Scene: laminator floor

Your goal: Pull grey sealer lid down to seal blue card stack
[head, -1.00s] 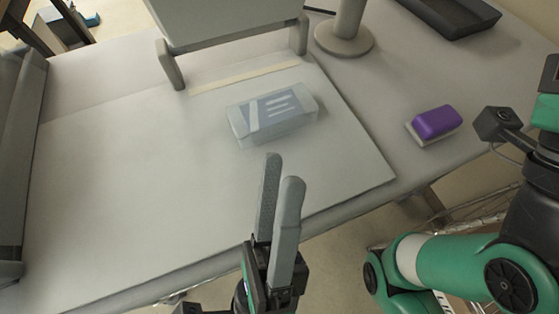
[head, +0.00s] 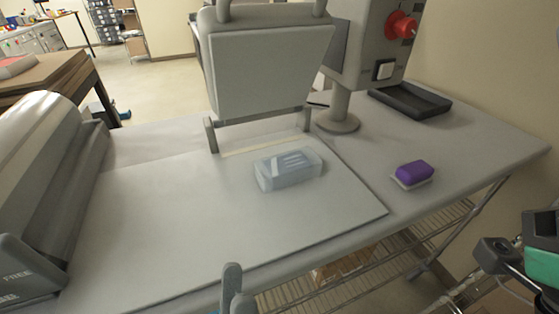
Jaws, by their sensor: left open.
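The grey sealer lid (head: 268,75) is raised on its hinge arms, upright at the back of the pale work surface (head: 160,220). The blue card stack (head: 289,170), in a clear wrap with white stripes, lies flat in front of the lid, apart from it. My left gripper (head: 237,291) shows only its grey fingertips at the bottom edge, near the front of the surface. It is open, empty and clear of both the lid and the stack. Part of my right arm shows at the right edge; its fingers are out of the picture.
A purple block (head: 413,172) on a pale base lies to the right. Behind it are a black tray (head: 410,101) and a control box with a red knob (head: 401,24) on a post. A grey roller machine (head: 50,165) stands at left. The surface between is clear.

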